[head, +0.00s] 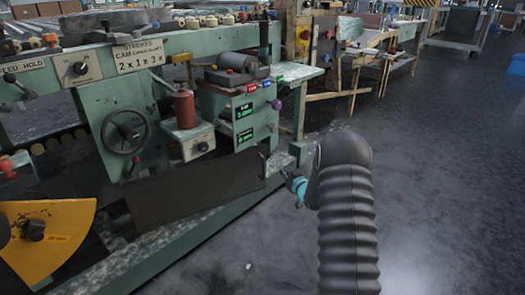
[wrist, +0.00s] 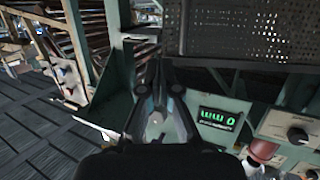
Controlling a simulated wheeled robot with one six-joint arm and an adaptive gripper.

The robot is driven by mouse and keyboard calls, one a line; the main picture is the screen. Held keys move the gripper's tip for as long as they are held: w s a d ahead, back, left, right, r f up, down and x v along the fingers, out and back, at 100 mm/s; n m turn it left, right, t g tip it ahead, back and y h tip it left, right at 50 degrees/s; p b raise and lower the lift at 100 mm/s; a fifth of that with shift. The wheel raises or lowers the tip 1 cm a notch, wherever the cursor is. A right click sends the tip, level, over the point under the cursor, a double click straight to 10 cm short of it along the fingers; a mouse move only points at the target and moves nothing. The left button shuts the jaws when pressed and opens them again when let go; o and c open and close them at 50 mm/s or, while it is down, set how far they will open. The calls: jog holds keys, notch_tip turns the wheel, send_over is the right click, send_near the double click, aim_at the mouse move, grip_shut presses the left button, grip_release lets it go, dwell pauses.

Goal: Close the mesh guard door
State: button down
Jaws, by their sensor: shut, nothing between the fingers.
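The mesh guard door (head: 195,188) is a dark, flat panel low on the front of the green machine in the head view. Its right end is nearest my gripper. In the wrist view, a dark perforated panel, the mesh door (wrist: 245,30), fills the upper right. My gripper (wrist: 162,85) is shut and empty there, its fingertips close to the panel's left edge; I cannot tell whether they touch. In the head view, my arm hides most of the gripper, and only a teal part shows to the right of the door. How far the door stands open is unclear.
The green machine carries a handwheel (head: 126,130), a red cylinder (head: 185,108) and a control box (head: 240,115) above the door. A yellow quadrant plate (head: 50,235) stands at the lower left. Wooden framing (head: 345,75) is behind. The grey floor (head: 450,170) at right is clear.

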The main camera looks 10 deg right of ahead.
notch_tip(320, 180, up, 4)
jog(key=a+t+y, duration=0.2)
send_near(259, 146)
jog(key=shift+n, duration=0.3)
jog(key=x, duration=0.7)
jog(key=shift+w+d, duration=0.1)
jog(key=shift+w+b, duration=0.1)
jog(key=shift+b, duration=0.2)
